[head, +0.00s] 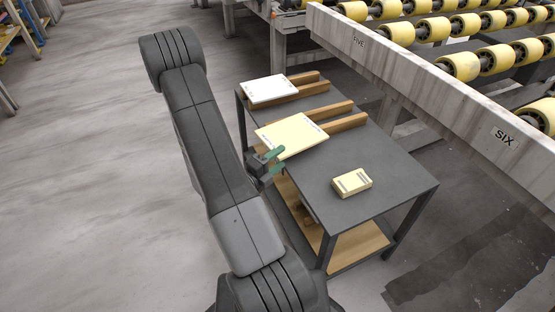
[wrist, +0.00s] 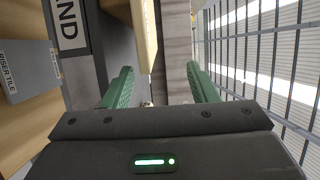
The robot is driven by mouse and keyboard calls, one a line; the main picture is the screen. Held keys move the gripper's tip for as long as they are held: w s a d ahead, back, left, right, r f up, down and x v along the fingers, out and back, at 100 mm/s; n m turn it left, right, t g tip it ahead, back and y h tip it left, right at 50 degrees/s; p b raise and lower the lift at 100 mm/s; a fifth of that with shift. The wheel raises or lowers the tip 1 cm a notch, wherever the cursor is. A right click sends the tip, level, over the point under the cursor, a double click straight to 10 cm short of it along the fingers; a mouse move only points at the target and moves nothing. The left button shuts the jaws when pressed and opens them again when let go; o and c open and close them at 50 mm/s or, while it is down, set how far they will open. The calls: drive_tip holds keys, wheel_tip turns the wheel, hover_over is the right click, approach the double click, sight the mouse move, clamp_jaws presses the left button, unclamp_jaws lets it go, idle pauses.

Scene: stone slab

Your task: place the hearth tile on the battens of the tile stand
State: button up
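A cream tile (head: 290,134), which seems to be the hearth tile though its label is unreadable, lies across the left part of a pair of wooden battens (head: 341,115) on the dark table. My gripper (head: 277,162) is just off the tile's near edge, its green fingers apart and nothing seen between them. In the wrist view my gripper (wrist: 160,70) is open too. A cream edge (wrist: 148,40), apparently the tile's, shows beyond the fingertips. A plate ending in "ND" (wrist: 68,22) is at upper left. I cannot tell whether a finger touches the tile.
A white tile (head: 270,88) rests on other battens at the back. A small yellowish block (head: 351,181) with pale strips sits on the table's (head: 387,194) front part. A "RISER TILE" label (wrist: 8,80) shows at wrist-view left. A roller conveyor (head: 430,85) runs along the right.

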drive_tip(key=o, duration=0.9)
drive_tip(key=shift+o, duration=0.2)
drive_tip(key=v, duration=1.4)
drive_tip(key=shift+d, duration=0.1)
